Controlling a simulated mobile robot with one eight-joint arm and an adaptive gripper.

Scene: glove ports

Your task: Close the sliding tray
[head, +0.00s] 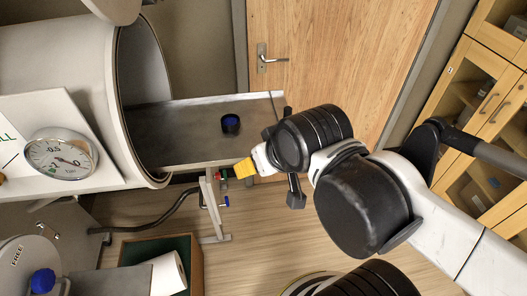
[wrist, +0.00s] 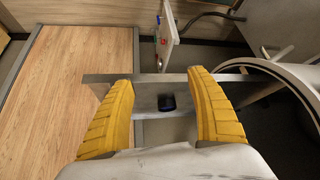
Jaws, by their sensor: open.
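The sliding tray (head: 190,146) is a flat grey metal plate that sticks well out of the round opening of a white cylindrical chamber (head: 75,55) in the head view. A small dark cup-like object with blue inside (head: 230,123) stands on it. My gripper (head: 246,168) is by the tray's outer end at its near side, and one yellow finger shows there. In the wrist view my gripper (wrist: 161,78) is open and empty. The tray (wrist: 148,78) crosses beyond and between its yellow fingers, with the dark object (wrist: 167,102) in the gap. I cannot tell whether a finger touches the tray.
A pressure gauge (head: 60,154) is on the left beside the chamber. A stand with coloured valves (head: 213,205) and a dark hose (head: 150,222) are below the tray. A wooden door (head: 335,60) is behind, and glass-front cabinets (head: 490,90) are on the right.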

